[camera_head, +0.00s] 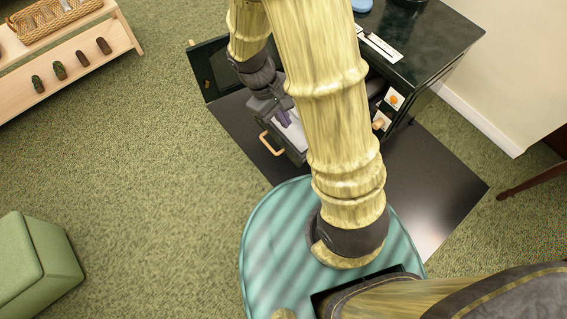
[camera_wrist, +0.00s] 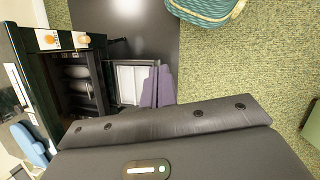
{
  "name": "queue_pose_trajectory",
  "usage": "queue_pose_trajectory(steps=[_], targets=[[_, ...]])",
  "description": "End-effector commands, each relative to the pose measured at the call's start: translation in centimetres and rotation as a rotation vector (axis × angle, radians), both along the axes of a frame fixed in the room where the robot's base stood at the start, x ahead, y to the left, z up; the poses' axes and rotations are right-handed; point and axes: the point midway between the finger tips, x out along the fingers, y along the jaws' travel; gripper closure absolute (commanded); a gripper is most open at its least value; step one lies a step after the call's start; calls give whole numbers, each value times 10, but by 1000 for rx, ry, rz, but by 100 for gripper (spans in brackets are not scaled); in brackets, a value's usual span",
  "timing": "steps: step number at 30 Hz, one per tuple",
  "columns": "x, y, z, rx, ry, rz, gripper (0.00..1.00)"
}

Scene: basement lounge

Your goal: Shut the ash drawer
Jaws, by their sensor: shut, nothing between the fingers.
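The ash drawer (camera_head: 294,152) stands pulled out from the dark green stove (camera_head: 425,38), low over the dark floor plate. Its looped wooden handle (camera_head: 270,144) is on its front. My arm hides much of the drawer and stove front in the head view. In the wrist view the drawer (camera_wrist: 127,84) shows a pale inside beside the stove's opening. My gripper (camera_head: 283,118) has purple fingers, shut and empty, over the drawer area. The fingers (camera_wrist: 157,88) also show in the wrist view, covering one end of the drawer. I cannot tell whether they touch it.
The stove's door (camera_head: 207,72) stands open at the left. The dark floor plate (camera_head: 440,185) lies under the stove. A low wooden shelf (camera_head: 75,55) with a basket is at upper left, a green stool (camera_head: 38,262) at lower left. Open carpet lies between them.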

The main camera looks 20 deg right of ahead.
Motion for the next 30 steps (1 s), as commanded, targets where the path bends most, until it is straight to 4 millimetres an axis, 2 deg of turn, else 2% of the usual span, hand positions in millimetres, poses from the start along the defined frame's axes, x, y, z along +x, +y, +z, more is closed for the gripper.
queue_pose_trajectory(steps=[1,3,17,30], targets=[[1,2,-31,-27,30,38,100],[3,3,-53,-66,69,86,100],[21,11,-200,-360,293,412,100],[46,31,-336,-699,437,717,100]])
